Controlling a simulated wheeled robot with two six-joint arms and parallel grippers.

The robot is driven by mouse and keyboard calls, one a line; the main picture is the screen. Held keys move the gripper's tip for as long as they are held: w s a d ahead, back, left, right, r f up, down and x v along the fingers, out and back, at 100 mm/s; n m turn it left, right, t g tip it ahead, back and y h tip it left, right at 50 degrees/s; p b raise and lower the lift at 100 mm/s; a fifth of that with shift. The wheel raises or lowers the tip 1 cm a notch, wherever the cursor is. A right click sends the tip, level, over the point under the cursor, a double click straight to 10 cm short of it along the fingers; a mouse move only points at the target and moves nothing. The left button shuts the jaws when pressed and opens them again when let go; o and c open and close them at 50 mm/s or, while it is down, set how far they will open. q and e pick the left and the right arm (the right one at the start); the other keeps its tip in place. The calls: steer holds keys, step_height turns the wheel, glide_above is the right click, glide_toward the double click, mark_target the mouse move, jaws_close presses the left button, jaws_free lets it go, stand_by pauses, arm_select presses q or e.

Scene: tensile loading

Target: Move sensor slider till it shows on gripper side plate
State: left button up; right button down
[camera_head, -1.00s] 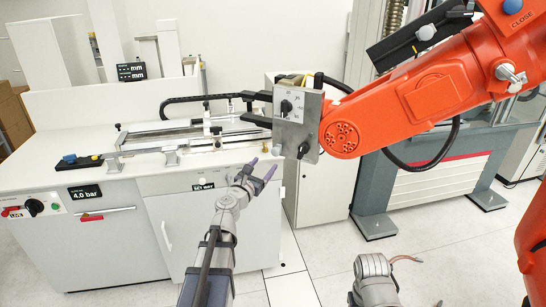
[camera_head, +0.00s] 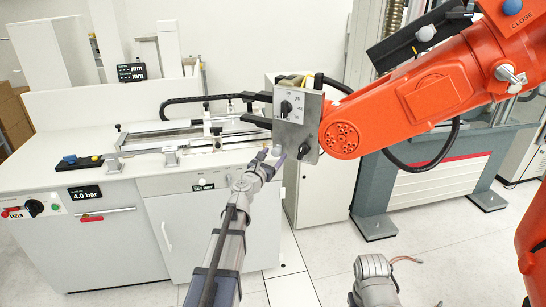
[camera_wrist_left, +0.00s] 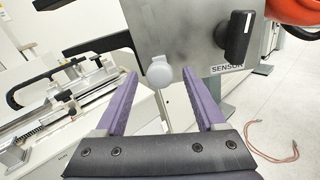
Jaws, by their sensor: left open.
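The grey metal side plate (camera_head: 297,118) hangs at the end of an orange robot arm. In the left wrist view the plate (camera_wrist_left: 195,35) has a black knob (camera_wrist_left: 237,36) above the label SENSOR. A small round grey slider knob (camera_wrist_left: 159,71) sits at its lower left edge. My left gripper (camera_head: 271,160) is just below the plate in the head view. In the wrist view its purple fingers (camera_wrist_left: 158,76) are open, one on each side of the slider knob, with visible gaps. The sensor's own display is not readable.
The orange arm (camera_head: 430,98) fills the upper right. A white bench (camera_head: 50,190) with a rail device (camera_head: 170,140) stands behind and left of the gripper. A grey testing machine (camera_head: 440,175) is at right.

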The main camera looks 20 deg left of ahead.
arm_select(q)
jaws_close()
stand_by(0.4)
stand_by(0.9)
